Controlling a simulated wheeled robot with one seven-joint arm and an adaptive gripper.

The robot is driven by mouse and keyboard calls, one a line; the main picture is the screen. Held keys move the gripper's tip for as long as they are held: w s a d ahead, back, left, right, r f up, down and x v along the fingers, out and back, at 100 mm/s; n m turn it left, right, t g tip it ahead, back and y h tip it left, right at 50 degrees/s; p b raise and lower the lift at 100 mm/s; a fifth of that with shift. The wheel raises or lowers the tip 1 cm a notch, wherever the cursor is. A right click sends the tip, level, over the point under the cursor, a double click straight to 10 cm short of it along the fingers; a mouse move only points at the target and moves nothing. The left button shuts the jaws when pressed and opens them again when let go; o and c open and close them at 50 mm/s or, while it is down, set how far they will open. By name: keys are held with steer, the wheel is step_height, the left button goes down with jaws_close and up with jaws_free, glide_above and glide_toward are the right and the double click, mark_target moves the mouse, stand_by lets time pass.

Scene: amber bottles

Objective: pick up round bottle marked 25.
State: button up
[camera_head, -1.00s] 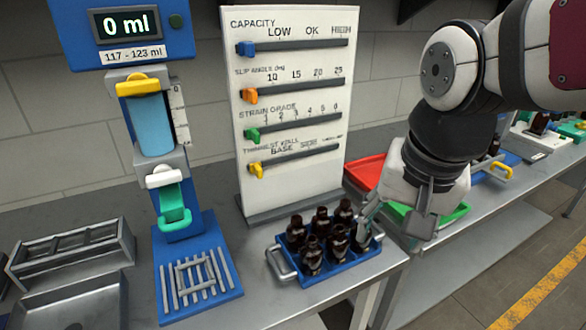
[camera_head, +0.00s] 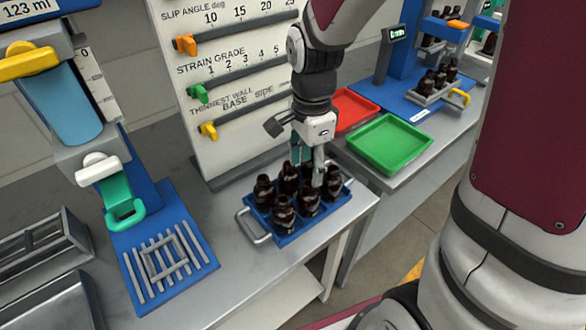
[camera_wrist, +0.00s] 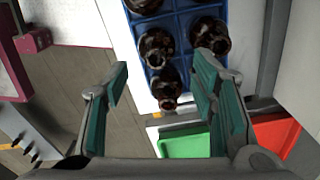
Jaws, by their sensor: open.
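Several dark amber round bottles (camera_head: 283,214) stand upright in a blue crate (camera_head: 320,219) with grey handles. They also show from above in the wrist view, with one bottle (camera_wrist: 167,88) between my fingers in the picture. No mark 25 can be read, so I cannot tell which bottle carries it. My gripper (camera_head: 309,168) is over the right back part of the crate, fingers down and apart. In the wrist view my gripper (camera_wrist: 160,82) has its green pads wide apart and nothing clasped. Part of the back bottles is hidden behind my fingers.
A green tray (camera_head: 390,143) and a red tray (camera_head: 352,108) lie right of the crate. A panel with sliders (camera_head: 225,75) stands behind it. A blue dispenser stand (camera_head: 165,262) is to the left. The bench edge is close in front of the crate.

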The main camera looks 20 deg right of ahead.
mark_target(310, 183)
steer(key=shift+s+d+f, duration=0.1)
steer(key=shift+f, duration=1.65)
steer(key=shift+s+d+f, duration=0.1)
steer(key=shift+f, duration=1.65)
steer(key=c, duration=1)
